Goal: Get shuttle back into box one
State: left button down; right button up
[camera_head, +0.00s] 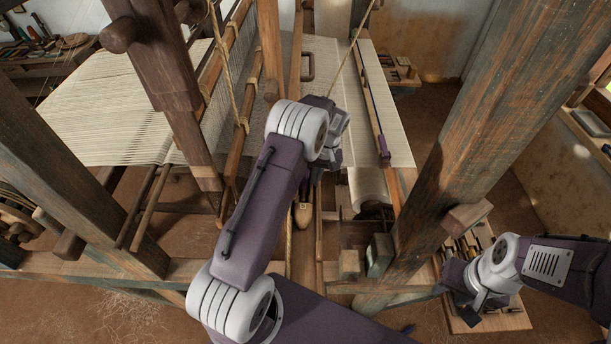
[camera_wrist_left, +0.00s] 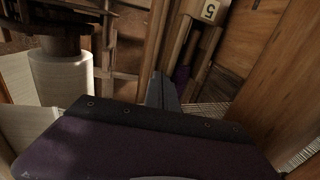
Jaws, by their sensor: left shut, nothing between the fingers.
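The shuttle (camera_head: 303,215) appears to be the pale wooden piece with a pointed end in the head view. It lies in a narrow wooden channel (camera_head: 304,262) below my left wrist; its far part is hidden by my arm. I cannot tell whether this channel is box one. My left gripper (camera_wrist_left: 163,92) is shut and empty over the loom, its fingers mostly hidden behind the wrist in the head view. My right gripper (camera_head: 468,288) is low at the right, beside the front post, away from the shuttle; its finger gap is unclear.
Thick posts (camera_head: 490,130) stand on both sides. Pale warp threads (camera_head: 110,105) stretch at the left, and a cloth roll (camera_head: 368,188) lies right of the channel. A tool tray (camera_head: 490,318) is under my right arm. A block marked 5 (camera_wrist_left: 208,12) shows in the wrist view.

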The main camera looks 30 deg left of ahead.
pick_arm(q)
jog(key=shift+s+d, duration=0.45)
jog(key=shift+s, duration=0.4)
jog(key=shift+s, duration=0.1)
jog(key=shift+s+d+b, duration=0.1)
jog(key=shift+s+d, duration=0.2)
jog(key=shift+s, duration=0.35)
jog(key=shift+s+d+b, duration=0.1)
jog(key=shift+s+d, duration=0.25)
jog(key=shift+s, duration=0.3)
jog(key=shift+s+d+b, duration=0.1)
jog(key=shift+s+d, duration=0.2)
jog(key=shift+s, duration=0.35)
jog(key=shift+s+d+b, duration=0.1)
jog(key=shift+s+d, duration=0.25)
jog(key=shift+s, duration=0.3)
jog(key=shift+s+d+b, duration=0.15)
jog(key=shift+s+d, duration=0.15)
jog(key=shift+s, duration=0.4)
jog(key=shift+s+d+b, duration=0.1)
jog(key=shift+s+d, duration=0.25)
jog(key=shift+s, duration=0.3)
